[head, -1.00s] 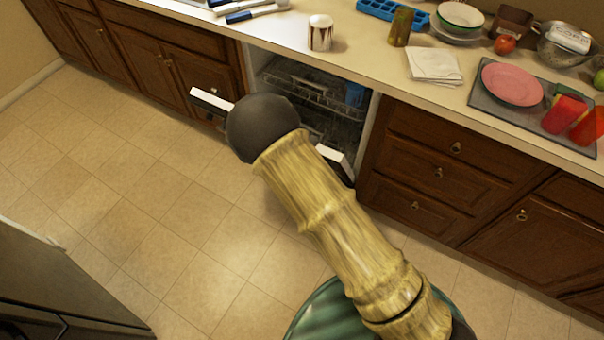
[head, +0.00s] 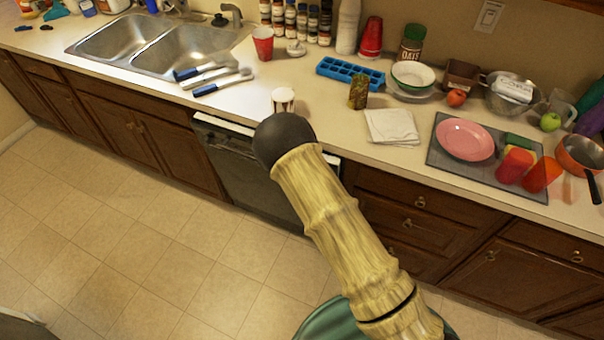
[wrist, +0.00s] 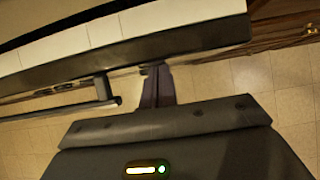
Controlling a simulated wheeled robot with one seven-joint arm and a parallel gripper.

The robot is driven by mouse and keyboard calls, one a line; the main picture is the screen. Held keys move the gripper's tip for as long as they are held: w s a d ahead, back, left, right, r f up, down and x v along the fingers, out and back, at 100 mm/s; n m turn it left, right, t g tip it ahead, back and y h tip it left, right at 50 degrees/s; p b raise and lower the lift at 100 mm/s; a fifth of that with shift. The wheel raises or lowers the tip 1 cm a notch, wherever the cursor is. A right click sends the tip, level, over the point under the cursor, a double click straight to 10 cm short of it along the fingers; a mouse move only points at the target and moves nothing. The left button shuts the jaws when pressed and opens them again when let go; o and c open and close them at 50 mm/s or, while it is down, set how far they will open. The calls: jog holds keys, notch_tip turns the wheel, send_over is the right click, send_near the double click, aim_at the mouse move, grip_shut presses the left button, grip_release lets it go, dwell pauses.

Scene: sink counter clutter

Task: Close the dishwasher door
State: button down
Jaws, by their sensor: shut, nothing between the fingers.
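The dishwasher door (head: 240,172) stands upright under the counter in the head view, its dark front facing the room. A pale strip (head: 222,125) shows along its top, and my arm covers its right part. I cannot tell whether it is fully flush. In the wrist view the dark door edge (wrist: 200,42) crosses the upper part, with a bar handle (wrist: 90,106) below it on the left. My gripper (wrist: 156,72) is shut and empty, its fingertips at the door's front, apparently touching or very close. In the head view it is hidden behind my arm.
Wooden drawers (head: 405,222) stand right of the dishwasher. The tiled floor (head: 150,245) in front is clear.

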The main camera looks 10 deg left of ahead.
jog(key=shift+w+d+r, duration=0.1)
jog(key=shift+w+d, duration=0.05)
jog(key=shift+w, duration=0.3)
jog(key=shift+s, duration=0.15)
